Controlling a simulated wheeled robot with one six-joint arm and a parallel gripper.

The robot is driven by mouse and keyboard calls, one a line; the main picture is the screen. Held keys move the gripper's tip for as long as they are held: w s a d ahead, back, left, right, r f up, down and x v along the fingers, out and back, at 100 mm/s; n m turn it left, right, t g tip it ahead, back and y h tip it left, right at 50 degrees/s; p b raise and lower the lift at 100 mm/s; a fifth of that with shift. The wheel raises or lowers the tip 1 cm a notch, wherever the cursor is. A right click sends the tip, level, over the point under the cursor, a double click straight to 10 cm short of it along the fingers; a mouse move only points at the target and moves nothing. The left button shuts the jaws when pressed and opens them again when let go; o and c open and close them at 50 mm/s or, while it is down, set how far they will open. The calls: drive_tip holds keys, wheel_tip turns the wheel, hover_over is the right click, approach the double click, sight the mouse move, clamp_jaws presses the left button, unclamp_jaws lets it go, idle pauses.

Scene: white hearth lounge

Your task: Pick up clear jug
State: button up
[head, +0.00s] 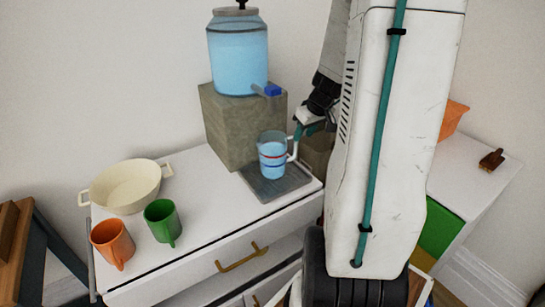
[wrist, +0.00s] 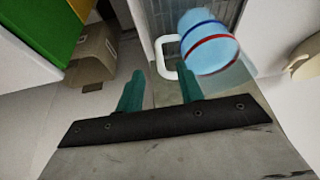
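The clear jug (head: 272,158) looks bluish, with a red band and a dark blue band. It stands upright on a dark grey tray (head: 276,186), and its pale handle points right, towards my arm. In the wrist view the jug (wrist: 211,48) is at the upper right, with its white handle (wrist: 168,58) on the left. My gripper (wrist: 159,80) has two teal fingers spread apart with nothing between them. The handle lies just beyond the fingertips. In the head view my gripper (head: 303,129) is close to the handle, partly hidden by my arm.
A large blue water dispenser (head: 238,55) stands on a stone block (head: 231,125) behind the jug, its tap above it. A cream bowl (head: 125,187), orange mug (head: 112,243) and green mug (head: 162,222) stand left on the white cabinet (head: 205,205). A cardboard box (wrist: 92,55) shows below.

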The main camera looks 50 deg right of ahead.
drive_tip(key=x, duration=0.8)
drive_tip(key=shift+w+d+r, duration=0.1)
drive_tip(key=shift+w+d, duration=0.1)
clamp_jaws()
idle(1.2)
